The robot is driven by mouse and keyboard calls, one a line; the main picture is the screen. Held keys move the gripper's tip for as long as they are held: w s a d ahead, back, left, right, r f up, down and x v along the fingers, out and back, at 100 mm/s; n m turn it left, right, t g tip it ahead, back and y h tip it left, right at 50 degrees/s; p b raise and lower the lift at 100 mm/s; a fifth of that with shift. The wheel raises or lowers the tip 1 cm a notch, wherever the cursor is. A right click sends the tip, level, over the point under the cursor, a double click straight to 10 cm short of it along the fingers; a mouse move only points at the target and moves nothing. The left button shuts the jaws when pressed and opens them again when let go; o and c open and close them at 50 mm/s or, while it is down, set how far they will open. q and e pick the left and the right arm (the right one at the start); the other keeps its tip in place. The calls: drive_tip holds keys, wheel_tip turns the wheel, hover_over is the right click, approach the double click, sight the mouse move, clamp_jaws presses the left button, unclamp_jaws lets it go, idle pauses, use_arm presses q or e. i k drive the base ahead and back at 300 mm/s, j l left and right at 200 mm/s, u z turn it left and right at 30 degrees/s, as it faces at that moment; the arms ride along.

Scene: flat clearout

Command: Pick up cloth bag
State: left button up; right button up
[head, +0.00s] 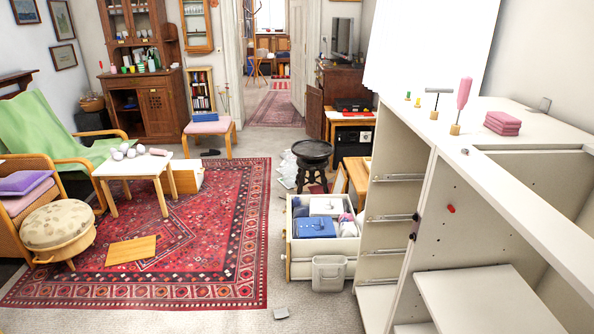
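A light grey, upright, open-topped holder (328,272) stands on the floor against the front of a white drawer. It may be the cloth bag, but I cannot tell its material for sure. Neither of my grippers shows in the head view.
The white drawer (289,250) on the floor holds a blue box (314,227) and other things. A tall white open cabinet (400,160) fills the right side. A red rug (225,230), a white table (133,166) and a wooden board (131,250) lie left. Carpet below the drawer is mostly clear.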

sight(329, 272)
drive_tip(key=i, duration=1)
drive_tip(key=i+z, duration=0.1)
drive_tip(key=i, duration=0.9)
drive_tip(key=j, duration=0.1)
